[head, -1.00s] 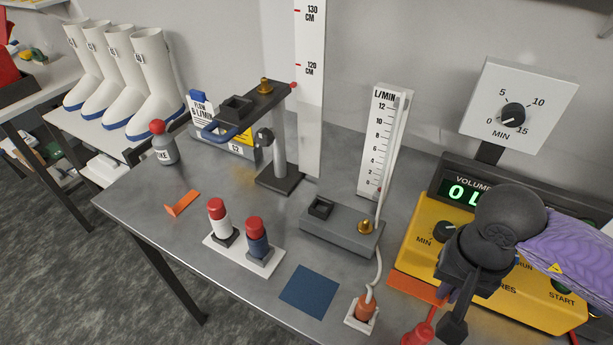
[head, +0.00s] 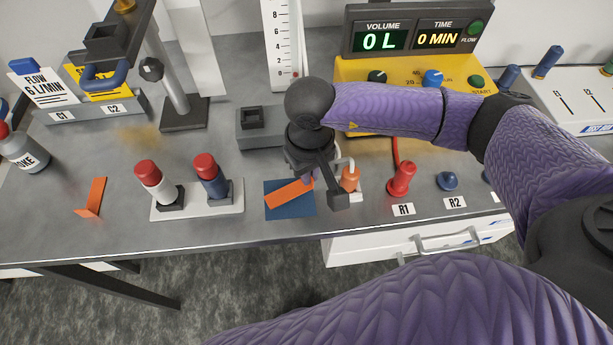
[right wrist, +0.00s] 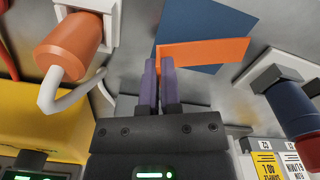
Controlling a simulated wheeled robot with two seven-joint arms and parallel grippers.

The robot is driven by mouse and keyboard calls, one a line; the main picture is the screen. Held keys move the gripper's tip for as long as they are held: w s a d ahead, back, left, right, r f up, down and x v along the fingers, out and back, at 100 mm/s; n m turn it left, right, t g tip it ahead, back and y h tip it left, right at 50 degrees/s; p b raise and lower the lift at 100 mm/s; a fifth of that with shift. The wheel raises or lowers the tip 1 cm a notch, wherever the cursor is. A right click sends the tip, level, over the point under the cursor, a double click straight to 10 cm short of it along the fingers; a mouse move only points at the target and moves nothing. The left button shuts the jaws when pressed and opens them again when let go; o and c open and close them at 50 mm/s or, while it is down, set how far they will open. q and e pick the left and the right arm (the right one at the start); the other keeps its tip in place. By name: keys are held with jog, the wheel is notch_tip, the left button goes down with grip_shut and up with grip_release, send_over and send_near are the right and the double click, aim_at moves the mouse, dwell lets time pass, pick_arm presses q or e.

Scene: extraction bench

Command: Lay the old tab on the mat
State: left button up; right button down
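The blue mat (head: 292,211) lies flat on the bench near its front edge. It also shows in the right wrist view (right wrist: 190,22). An orange tab (head: 287,194) is over the mat, its strip reaching left from my right gripper (head: 308,180). In the right wrist view, the fingers (right wrist: 158,82) are close together on the bent end of this tab (right wrist: 205,51). I cannot tell whether the tab touches the mat. A second orange tab (head: 92,198), with a bent end, lies on the bench at the left. My left gripper is not in view.
A white holder (head: 228,209) with two red-capped pieces stands left of the mat. An orange plug (head: 350,179) with a white cable is close at the right, with a red knob (head: 401,180) beyond. The grey block (head: 258,135) stands behind.

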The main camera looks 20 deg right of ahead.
jog(key=shift+f, duration=1.1)
jog(key=c, duration=0.8)
grip_release()
jog(key=shift+r, duration=0.1)
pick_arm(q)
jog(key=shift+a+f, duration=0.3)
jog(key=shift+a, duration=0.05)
pick_arm(e)
jog(key=shift+r, duration=0.35)
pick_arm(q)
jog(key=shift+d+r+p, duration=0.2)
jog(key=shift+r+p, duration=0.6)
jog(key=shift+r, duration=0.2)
pick_arm(e)
notch_tip(320, 180, up, 12)
jog(key=shift+f, duration=0.15)
